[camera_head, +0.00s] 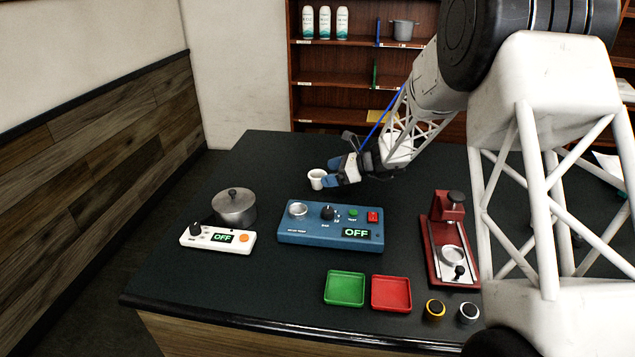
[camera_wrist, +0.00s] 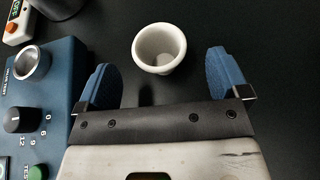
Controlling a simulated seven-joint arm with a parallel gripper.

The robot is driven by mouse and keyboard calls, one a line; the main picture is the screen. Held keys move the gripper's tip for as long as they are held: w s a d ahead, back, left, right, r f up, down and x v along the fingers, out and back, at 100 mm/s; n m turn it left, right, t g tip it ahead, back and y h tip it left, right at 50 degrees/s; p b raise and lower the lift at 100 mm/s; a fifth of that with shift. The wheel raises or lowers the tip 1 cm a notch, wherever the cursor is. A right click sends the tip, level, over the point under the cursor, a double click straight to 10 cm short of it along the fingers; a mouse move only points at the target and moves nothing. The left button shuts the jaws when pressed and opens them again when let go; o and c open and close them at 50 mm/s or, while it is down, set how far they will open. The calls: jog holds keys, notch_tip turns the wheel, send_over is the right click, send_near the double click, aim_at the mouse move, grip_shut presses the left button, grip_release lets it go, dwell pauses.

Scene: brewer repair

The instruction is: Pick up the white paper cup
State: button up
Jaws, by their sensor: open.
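The white paper cup (camera_head: 316,179) stands upright on the dark table, behind the blue brewer box. In the wrist view the cup (camera_wrist: 159,48) shows from above, its mouth open and empty. My gripper (camera_head: 332,175) is low at the cup, coming from the right. In the wrist view the two blue fingers of my gripper (camera_wrist: 165,72) are spread wide, one on each side. The cup lies between their lines, near or slightly beyond the fingertips, with a visible gap on both sides. Nothing is held.
The blue brewer box (camera_head: 331,222) stands close in front of the cup. The table behind the cup is clear.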

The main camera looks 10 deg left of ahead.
aim_at(318, 175)
jog(key=shift+x, duration=2.3)
jog(key=shift+c, duration=0.3)
jog(key=c, duration=0.9)
notch_tip(318, 175, up, 10)
